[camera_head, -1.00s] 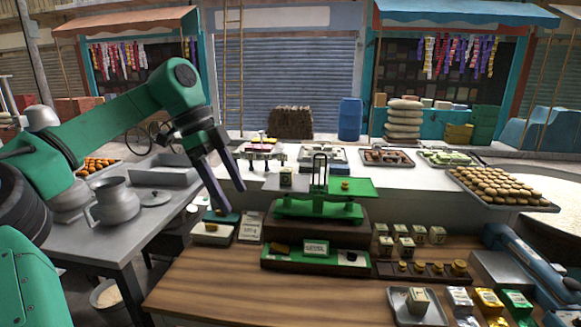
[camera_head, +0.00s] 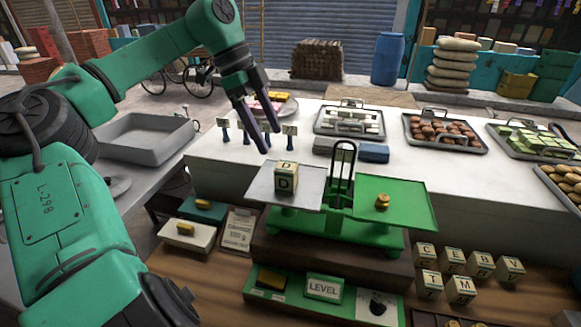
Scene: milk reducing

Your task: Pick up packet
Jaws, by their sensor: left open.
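A cream, box-shaped packet marked D (camera_head: 286,178) stands on the grey left pan (camera_head: 309,197) of a green balance scale (camera_head: 340,228). The green right pan (camera_head: 398,203) carries a small brass weight (camera_head: 382,202). My left gripper (camera_head: 269,141) is open and empty, its dark fingers pointing down, above and slightly left of the D packet and apart from it. Several similar lettered packets (camera_head: 452,262) stand on the wooden table to the right of the scale. My right gripper is not in view.
The scale's upright handle (camera_head: 341,170) rises between the pans. Small signs on blue stands (camera_head: 245,133) are behind the gripper. Food trays (camera_head: 444,133) line the white counter (camera_head: 400,165).

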